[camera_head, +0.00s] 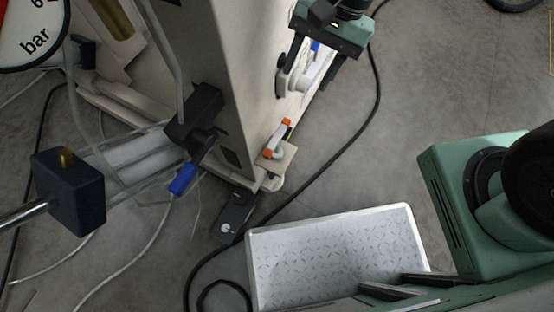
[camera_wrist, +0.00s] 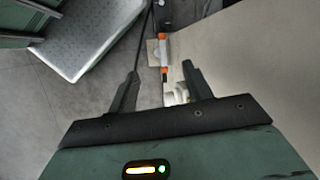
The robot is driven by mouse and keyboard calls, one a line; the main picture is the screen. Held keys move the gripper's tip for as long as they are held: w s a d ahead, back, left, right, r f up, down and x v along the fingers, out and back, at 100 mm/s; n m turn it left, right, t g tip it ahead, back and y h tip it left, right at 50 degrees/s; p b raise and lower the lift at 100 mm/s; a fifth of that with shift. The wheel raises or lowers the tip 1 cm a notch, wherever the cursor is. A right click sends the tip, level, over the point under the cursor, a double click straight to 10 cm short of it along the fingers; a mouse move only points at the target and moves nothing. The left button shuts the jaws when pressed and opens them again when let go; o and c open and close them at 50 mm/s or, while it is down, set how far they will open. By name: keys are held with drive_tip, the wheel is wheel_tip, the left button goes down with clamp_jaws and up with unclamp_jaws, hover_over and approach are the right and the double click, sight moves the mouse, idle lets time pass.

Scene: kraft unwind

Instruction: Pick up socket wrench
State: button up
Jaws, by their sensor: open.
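I cannot clearly make out a socket wrench in either view. My gripper (camera_head: 306,80) is open beside the tall beige machine, in the upper middle of the head view. Its two dark fingers (camera_wrist: 160,85) stand apart in the wrist view. A small white part shows near the right finger there; I cannot tell what it is or whether it touches. A white piece with orange ends (camera_head: 277,140) sits on a small ledge low on the machine, beyond the fingertips. It also shows in the wrist view (camera_wrist: 164,56).
The beige machine (camera_head: 222,60) stands close beside my gripper. A white textured step (camera_head: 335,250) is on the floor at lower middle. A black cable (camera_head: 345,145) crosses the floor. A blue-handled part (camera_head: 183,179) hangs at left.

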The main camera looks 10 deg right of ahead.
sight(278, 136)
drive_tip(key=w+f+m+b, duration=0.2)
drive_tip(key=f+b, duration=0.1)
drive_tip(key=f, duration=0.3)
drive_tip(key=w+f+m+b, duration=0.2)
drive_tip(key=f+m+b, duration=0.15)
drive_tip(key=f, duration=0.35)
drive_tip(key=shift+n+y, duration=0.35)
drive_tip(key=shift+y, duration=0.05)
drive_tip(key=b+x, duration=0.3)
drive_tip(key=x, duration=0.2)
drive_tip(key=b+x, duration=0.4)
drive_tip(key=x, duration=0.2)
drive_tip(key=b+x, duration=0.3)
drive_tip(key=x, duration=0.3)
drive_tip(key=shift+d+f+b, duration=0.15)
drive_tip(key=shift+d+b, duration=0.15)
drive_tip(key=shift+d, duration=0.05)
clamp_jaws()
